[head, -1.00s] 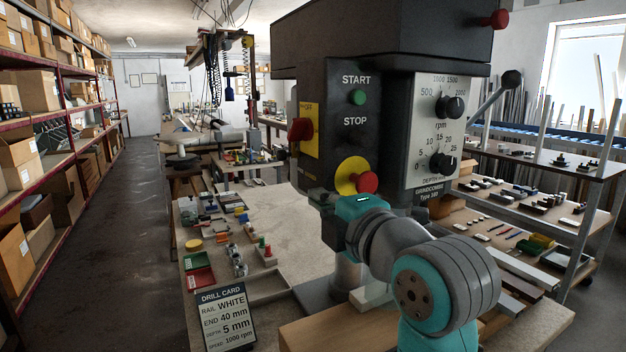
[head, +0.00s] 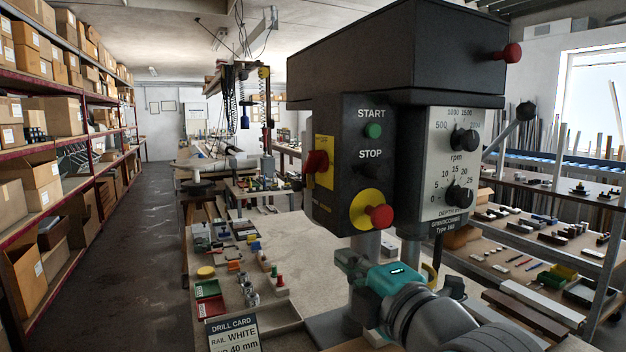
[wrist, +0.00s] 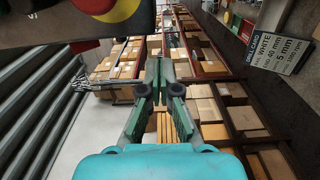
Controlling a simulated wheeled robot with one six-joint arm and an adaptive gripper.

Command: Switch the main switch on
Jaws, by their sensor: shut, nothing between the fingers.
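The main switch (head: 316,162) is a red knob on a yellow plate, on the left side face of the dark drill head (head: 400,60). Its setting cannot be made out now. My gripper (head: 349,262) is below and in front of the control panel, lower than the switch and apart from it, partly hidden behind the teal wrist housing. In the wrist view my gripper (wrist: 160,78) has its green-grey fingers together with nothing between them. A red stop button (head: 381,215) on a yellow disc sits on the front panel above my gripper; its underside shows at the wrist view's top left (wrist: 98,6).
The green START button (head: 373,131) and the rpm dial (head: 464,139) are on the panel. The drill card (head: 234,334) stands at the bench front. Small parts and a red tray (head: 210,308) lie on the bench. The aisle (head: 150,235) at left is clear.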

